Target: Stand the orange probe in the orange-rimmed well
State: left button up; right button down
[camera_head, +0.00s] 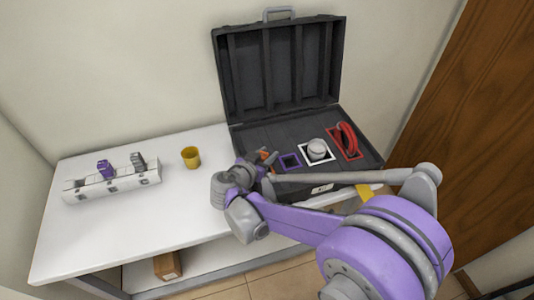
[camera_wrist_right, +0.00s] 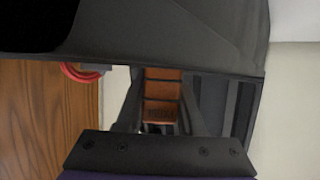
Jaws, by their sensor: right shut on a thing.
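The orange probe (camera_wrist_right: 161,90) shows between the fingers in the right wrist view, with dark lettering on its side. My right gripper (camera_head: 264,162) is shut on it over the left part of the open black case (camera_head: 262,133). In the head view only small orange patches (camera_head: 267,156) show by the fingers; I cannot tell whether they are probe or rim. The orange-rimmed well cannot be made out clearly, and my gripper covers that part of the case. My left gripper is not in view.
A white rack (camera_head: 128,180) holds a purple and a grey probe. A yellow cup (camera_head: 191,157) stands on the white table (camera_head: 180,220).

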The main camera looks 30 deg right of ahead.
jog(key=shift+f, duration=0.3)
jog(key=c, duration=0.8)
grip_release()
jog(key=shift+r, duration=0.1)
jog(key=shift+p+v, duration=1.75)
jog(key=shift+v, duration=3.75)
jog(key=shift+a, duration=0.1)
